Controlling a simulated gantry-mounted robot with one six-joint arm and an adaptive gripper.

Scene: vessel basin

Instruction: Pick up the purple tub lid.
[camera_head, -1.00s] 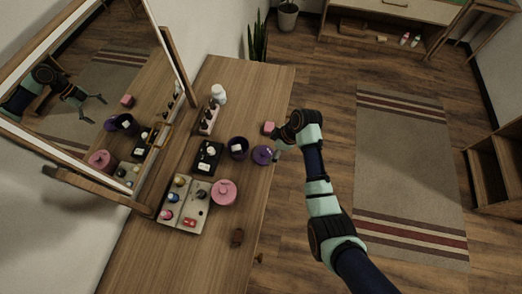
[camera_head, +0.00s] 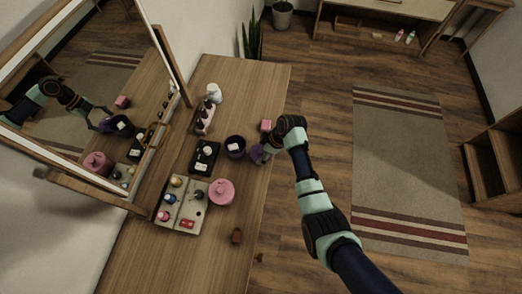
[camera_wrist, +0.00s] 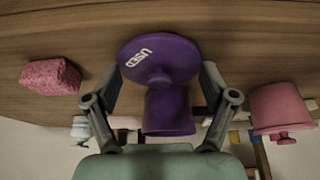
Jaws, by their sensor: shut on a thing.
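The purple tub lid (camera_wrist: 178,55) is a round disc with a knob and the word "USED" on it. In the wrist view it sits between the two fingers of my gripper (camera_wrist: 161,72), which are shut on its edges. In the head view the lid (camera_head: 256,154) is partly hidden by my gripper (camera_head: 264,151) near the table's right edge. The purple tub (camera_wrist: 168,110) shows just beyond the lid in the wrist view. In the head view the tub (camera_head: 236,154) stands open to the left of the lid, with something pale inside.
A pink block (camera_head: 266,125) lies above my gripper near the table edge. A pink lidded tub (camera_head: 221,193), a tray of small items (camera_head: 180,224), a black tray (camera_head: 204,170) and a bottle rack (camera_head: 203,124) stand nearby. A mirror stands at the left. The table's front is mostly clear.

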